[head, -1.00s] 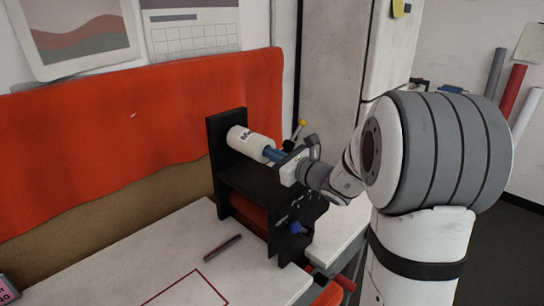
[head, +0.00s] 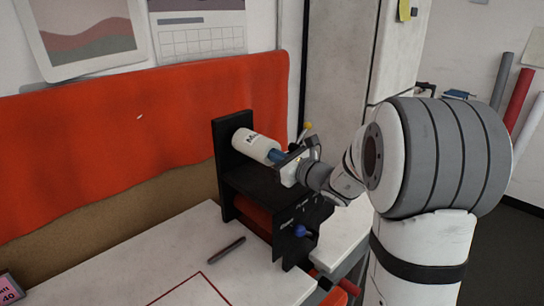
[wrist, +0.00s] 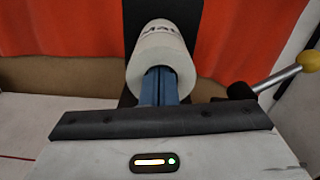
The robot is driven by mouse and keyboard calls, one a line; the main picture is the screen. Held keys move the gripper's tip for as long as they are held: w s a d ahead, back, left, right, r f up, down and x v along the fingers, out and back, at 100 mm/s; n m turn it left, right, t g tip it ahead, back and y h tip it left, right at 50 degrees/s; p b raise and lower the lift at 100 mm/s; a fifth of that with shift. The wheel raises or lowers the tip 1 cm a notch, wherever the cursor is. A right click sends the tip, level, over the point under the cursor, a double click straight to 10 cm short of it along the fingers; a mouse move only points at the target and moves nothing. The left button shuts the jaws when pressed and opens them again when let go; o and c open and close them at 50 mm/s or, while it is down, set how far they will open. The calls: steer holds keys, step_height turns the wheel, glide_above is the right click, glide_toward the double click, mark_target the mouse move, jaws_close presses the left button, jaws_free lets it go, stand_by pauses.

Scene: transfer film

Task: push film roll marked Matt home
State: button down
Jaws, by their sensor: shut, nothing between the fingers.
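The white film roll marked with partly hidden letters beginning "Ma" (head: 255,145) lies across the top of a black stand (head: 222,150), its far end close to the upright black plate. In the wrist view the roll (wrist: 160,55) is straight ahead, its near end facing me. My gripper (head: 279,157) is at the near end of the roll. Its blue fingers (wrist: 160,88) are shut together, with nothing between them, and their tips are at the roll's near end. I cannot tell whether they press on its rim or enter its core.
A lever with a yellow knob (wrist: 309,61) stands right of the roll. A blue knob (head: 301,231) is on the stand's front. A dark rod (head: 225,248) lies on the white table (head: 180,255). An orange sheet (head: 100,130) hangs behind.

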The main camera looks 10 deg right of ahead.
steer(key=b+v, duration=0.2)
steer(key=v, duration=0.8)
steer(key=shift+s+d, duration=0.2)
steer(key=shift+s, duration=0.15)
